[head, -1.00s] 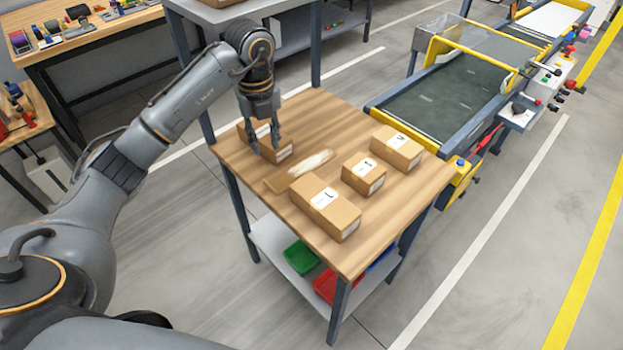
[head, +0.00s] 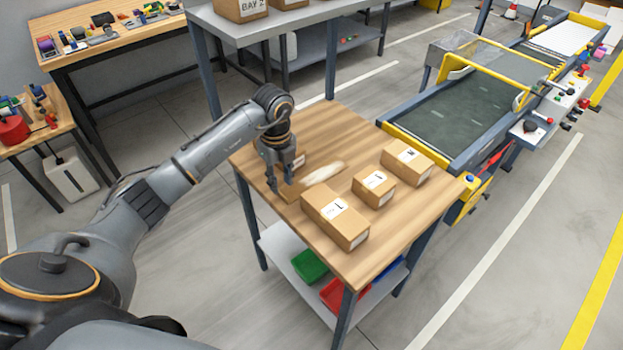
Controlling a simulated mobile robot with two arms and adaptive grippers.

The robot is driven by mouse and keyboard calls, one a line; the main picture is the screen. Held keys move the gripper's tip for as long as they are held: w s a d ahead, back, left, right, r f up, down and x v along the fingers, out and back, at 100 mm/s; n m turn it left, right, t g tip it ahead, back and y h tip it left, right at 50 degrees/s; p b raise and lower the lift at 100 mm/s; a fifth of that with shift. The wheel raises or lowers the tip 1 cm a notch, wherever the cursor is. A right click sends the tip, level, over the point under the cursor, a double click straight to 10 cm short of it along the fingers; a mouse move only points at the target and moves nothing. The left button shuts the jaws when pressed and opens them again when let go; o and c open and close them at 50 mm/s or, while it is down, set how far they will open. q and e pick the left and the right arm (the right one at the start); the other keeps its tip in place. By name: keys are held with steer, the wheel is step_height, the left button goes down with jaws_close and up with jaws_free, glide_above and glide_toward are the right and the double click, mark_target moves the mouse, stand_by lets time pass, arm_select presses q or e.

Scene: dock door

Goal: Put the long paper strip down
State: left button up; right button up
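A long whitish, crumpled strip (head: 323,172), which looks like the paper, lies on the wooden table (head: 345,125). A flat brown piece (head: 303,192) lies next to it, towards the table's near left edge. My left gripper (head: 281,187) points down over the left part of the table, just left of the whitish strip. Its two fingers are apart, with no strip visible between them. The fingertips are close to the brown piece; I cannot tell whether they touch it. A small box (head: 299,161) is partly hidden behind the gripper. My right gripper is not in view.
Three labelled cardboard boxes stand on the table: a long one (head: 336,216), a small one (head: 374,186) and one at the back right (head: 407,161). A conveyor (head: 450,118) is beyond the right edge. Green (head: 310,265) and red (head: 335,295) bins sit on the lower shelf.

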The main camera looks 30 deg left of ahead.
mark_target(282, 194)
arm_select(q)
step_height(282, 194, down, 4)
steer(key=shift+s+r+p, duration=0.1)
steer(key=shift+s+p, duration=0.05)
steer(key=shift+p, duration=0.3)
steer(key=shift+a+f, duration=0.1)
steer(key=shift+f, duration=0.2)
steer(key=shift+c, duration=0.7)
jaws_close()
steer(key=shift+r, duration=0.1)
